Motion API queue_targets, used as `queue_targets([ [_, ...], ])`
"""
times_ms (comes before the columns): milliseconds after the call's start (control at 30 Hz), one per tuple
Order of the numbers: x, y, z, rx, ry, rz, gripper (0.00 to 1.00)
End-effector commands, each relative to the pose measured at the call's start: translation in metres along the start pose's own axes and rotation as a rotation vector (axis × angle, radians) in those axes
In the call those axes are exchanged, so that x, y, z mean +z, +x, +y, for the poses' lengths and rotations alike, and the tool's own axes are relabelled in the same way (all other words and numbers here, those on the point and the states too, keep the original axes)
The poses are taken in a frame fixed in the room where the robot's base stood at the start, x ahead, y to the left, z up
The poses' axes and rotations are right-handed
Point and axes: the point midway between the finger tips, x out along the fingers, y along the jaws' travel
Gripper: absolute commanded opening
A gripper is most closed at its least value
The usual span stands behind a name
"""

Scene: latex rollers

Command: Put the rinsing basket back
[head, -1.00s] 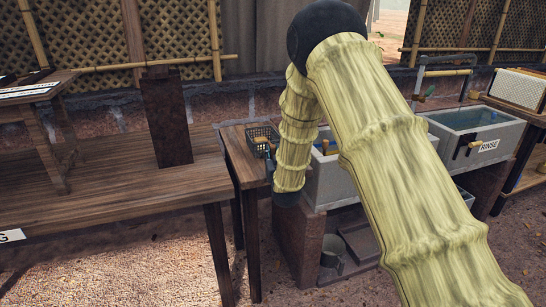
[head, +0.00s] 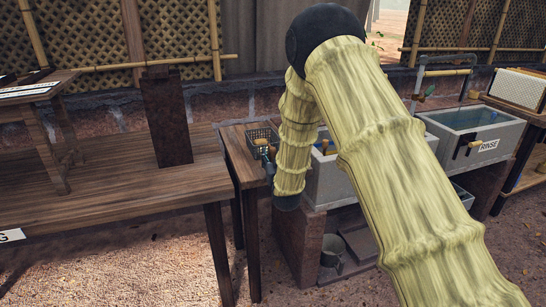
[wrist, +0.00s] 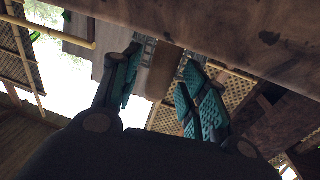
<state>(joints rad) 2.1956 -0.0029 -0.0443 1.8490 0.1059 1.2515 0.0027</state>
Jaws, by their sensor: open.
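The rinsing basket (head: 262,134), a small dark wire basket, sits on the narrow wooden side table left of the basins. A tan wooden part, apparently its handle, shows at its front. My gripper (head: 266,156) is at the basket's near side, partly hidden by my arm. In the wrist view my gripper (wrist: 160,88) is open, with teal pads apart. A tan-brown piece (wrist: 162,72), likely the handle, shows between the fingers, with wire mesh of the basket (wrist: 146,48) behind. I cannot tell whether the fingers touch it.
The side table (head: 238,155) adjoins a long wooden bench (head: 110,195) with an upright dark board (head: 166,118). Right of it stand a grey basin (head: 330,185) and a basin labelled RINSE (head: 480,125). A metal bucket (head: 332,248) is below.

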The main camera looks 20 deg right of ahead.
Motion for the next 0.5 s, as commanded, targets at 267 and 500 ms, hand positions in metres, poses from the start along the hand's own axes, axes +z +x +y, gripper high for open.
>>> queue_targets([
  [267,0.001,-0.045,0.0,0.0,0.0,-0.001,0.44],
  [500,0.0,-0.087,0.0,0.0,0.0,-0.001,0.44],
])
